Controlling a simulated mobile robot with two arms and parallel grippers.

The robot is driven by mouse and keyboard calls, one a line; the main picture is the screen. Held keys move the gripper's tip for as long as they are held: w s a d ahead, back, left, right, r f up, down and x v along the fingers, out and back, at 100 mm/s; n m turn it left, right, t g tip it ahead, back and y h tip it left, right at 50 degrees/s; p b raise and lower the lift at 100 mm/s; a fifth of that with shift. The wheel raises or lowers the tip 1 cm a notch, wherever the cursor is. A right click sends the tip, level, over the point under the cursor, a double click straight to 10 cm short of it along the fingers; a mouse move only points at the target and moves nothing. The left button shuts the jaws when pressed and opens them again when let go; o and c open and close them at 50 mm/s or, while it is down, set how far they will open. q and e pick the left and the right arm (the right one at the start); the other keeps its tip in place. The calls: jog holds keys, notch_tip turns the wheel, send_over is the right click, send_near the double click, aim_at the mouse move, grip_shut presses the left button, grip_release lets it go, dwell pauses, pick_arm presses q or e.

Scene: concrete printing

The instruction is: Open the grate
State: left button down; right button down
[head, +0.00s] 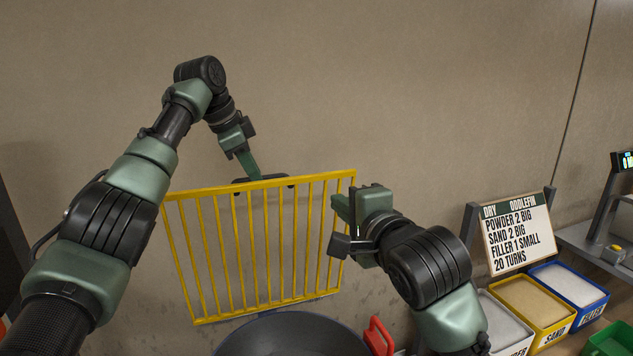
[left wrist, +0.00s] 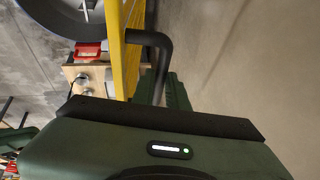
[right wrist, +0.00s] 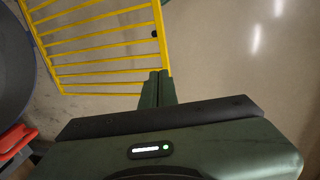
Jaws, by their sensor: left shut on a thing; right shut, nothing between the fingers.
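The yellow barred grate (head: 250,245) stands raised and slightly tilted above a dark round drum, in the middle of the head view. A black handle (head: 241,182) sits at its top edge. My left gripper (head: 257,175) is shut on this handle; in the left wrist view the bent black handle (left wrist: 158,50) runs between the grate (left wrist: 118,60) and the fingers, whose hold is partly hidden. My right gripper (head: 336,208) is shut and empty by the grate's right edge. In the right wrist view its closed fingers (right wrist: 158,82) lie at a grate corner (right wrist: 163,65); I cannot tell whether they touch.
The dark drum (head: 285,335) is below the grate, with a red part (head: 378,336) at its right. A recipe board (head: 517,232), bins of powder, sand (head: 535,301) and filler (head: 570,285), and a green tray (head: 610,340) stand to the right. The wall is behind.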

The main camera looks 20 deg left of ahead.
pick_arm(q)
jog(key=shift+f, duration=0.15)
pick_arm(e)
send_near(312, 177)
jog(key=x, duration=0.5)
jog(key=shift+w+a+f, duration=0.1)
jog(key=shift+f, duration=0.25)
jog(key=shift+w+a+r, duration=0.1)
jog(key=shift+w+a, duration=0.35)
jog(key=shift+w, duration=0.15)
